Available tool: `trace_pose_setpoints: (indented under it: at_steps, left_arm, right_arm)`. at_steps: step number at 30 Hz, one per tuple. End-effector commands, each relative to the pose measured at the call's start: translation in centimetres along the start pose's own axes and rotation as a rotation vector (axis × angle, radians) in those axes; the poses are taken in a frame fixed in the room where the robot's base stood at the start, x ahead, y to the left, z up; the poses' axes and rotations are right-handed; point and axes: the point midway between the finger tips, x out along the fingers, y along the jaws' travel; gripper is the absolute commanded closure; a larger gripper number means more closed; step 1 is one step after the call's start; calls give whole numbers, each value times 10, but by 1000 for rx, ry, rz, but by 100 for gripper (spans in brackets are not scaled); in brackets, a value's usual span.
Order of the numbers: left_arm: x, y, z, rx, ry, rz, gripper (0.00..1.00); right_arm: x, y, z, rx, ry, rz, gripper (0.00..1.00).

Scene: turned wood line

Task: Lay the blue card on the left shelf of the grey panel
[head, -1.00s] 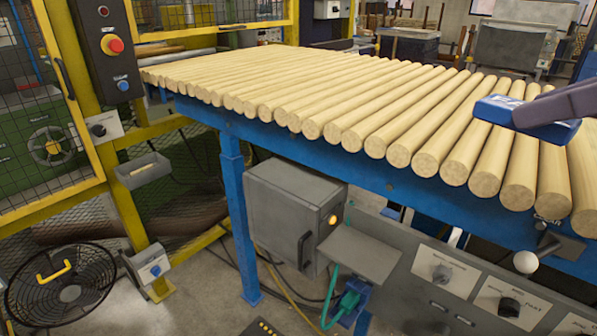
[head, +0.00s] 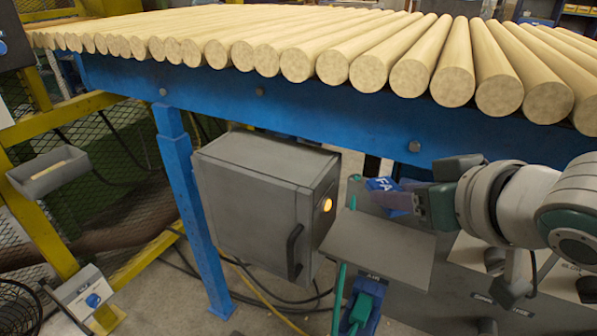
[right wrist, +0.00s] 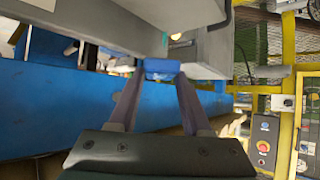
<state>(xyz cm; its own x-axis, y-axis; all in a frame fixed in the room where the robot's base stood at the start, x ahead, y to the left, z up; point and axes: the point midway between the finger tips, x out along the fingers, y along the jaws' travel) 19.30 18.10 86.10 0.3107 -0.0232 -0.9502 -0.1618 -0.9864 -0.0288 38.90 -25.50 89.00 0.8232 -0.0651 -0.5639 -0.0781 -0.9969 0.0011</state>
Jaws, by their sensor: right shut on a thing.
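The blue card (head: 380,184) with white lettering is held between the fingers of my right gripper (head: 405,198), which is shut on it. It also shows in the right wrist view (right wrist: 160,67) at the fingertips (right wrist: 161,77). The left shelf (head: 378,250) is a bare grey plate on the left end of the grey panel (head: 468,262). In the head view the card overlaps the shelf's far edge; I cannot tell whether it touches. My right forearm hides part of the panel. My left gripper is not in view.
A grey box (head: 255,200) with a lit orange lamp stands just left of the shelf. The blue beam (head: 300,115) with wooden rods (head: 400,45) runs above and behind. A green plug (head: 368,290) and cable hang below the shelf.

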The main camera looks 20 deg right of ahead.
Motion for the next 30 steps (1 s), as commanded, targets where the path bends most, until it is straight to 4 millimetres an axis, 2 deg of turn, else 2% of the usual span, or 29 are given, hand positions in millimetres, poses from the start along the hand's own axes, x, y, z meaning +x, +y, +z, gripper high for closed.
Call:
trace_pose_setpoints:
  at_steps: [1,3,11,15,27,28,30]
  left_arm:
    - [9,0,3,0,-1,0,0]
    - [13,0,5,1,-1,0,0]
    - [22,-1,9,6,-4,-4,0]
    - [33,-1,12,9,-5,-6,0]
    - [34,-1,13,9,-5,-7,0]
    - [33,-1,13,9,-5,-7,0]
    - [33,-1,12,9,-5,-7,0]
  right_arm:
    - [9,0,15,0,-4,0,100]
    - [16,0,25,0,-3,0,100]
    - [30,0,44,-1,-2,0,100]
    - [43,0,63,-1,-3,-1,100]
    - [46,0,68,-1,-1,-1,100]
    - [46,0,67,-1,0,-1,50]
    - [46,0,67,-1,0,-1,42]
